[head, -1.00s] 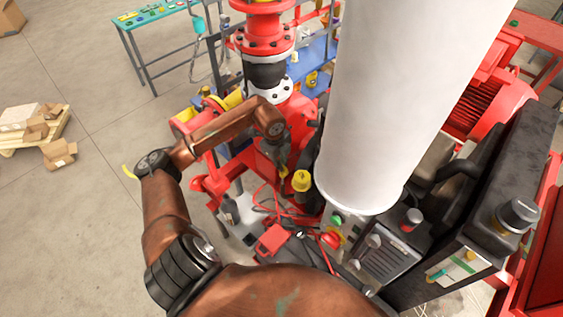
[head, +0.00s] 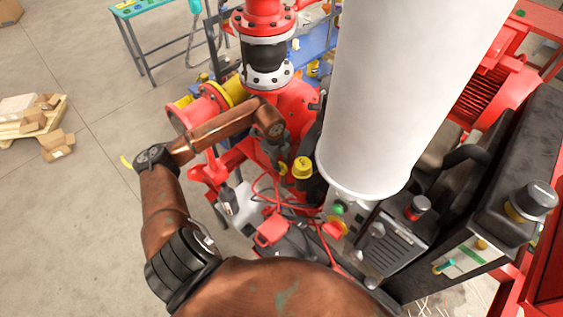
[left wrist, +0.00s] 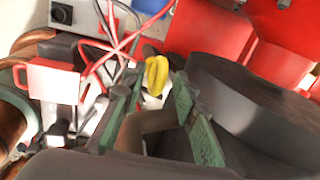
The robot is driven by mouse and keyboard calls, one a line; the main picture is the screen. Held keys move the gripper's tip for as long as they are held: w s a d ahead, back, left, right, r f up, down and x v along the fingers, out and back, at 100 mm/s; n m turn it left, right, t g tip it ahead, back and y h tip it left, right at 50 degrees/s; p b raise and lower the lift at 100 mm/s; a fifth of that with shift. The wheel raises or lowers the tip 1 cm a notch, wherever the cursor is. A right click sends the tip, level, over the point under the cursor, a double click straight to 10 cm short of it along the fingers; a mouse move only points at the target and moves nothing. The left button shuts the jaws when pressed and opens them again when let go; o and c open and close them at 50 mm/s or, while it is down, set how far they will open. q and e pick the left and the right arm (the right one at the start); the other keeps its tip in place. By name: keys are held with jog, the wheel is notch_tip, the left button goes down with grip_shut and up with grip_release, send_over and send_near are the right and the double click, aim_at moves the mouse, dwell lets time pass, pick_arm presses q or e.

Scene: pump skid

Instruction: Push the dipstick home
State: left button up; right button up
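The dipstick's yellow loop handle (left wrist: 157,74) shows in the left wrist view, just beyond the fingertips and roughly between them. The shaft below it is hidden. My left gripper (left wrist: 155,95) has its two green-grey fingers spread, with a gap between them, and does not appear to touch the loop. In the head view my left gripper (head: 283,165) points down beside the red pump, where it is small and partly dark. A bit of yellow at its tip is too small to make out. My right gripper is in neither view.
A yellow cap (head: 303,168) sits just right of the left gripper. A large white cylinder (head: 395,90) blocks the view to the right. A dark rounded body (left wrist: 255,105) lies close to the right finger.

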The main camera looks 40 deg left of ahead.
pick_arm(q)
notch_tip(320, 180, up, 12)
jog(key=s, duration=0.2)
jog(key=shift+s, duration=0.15)
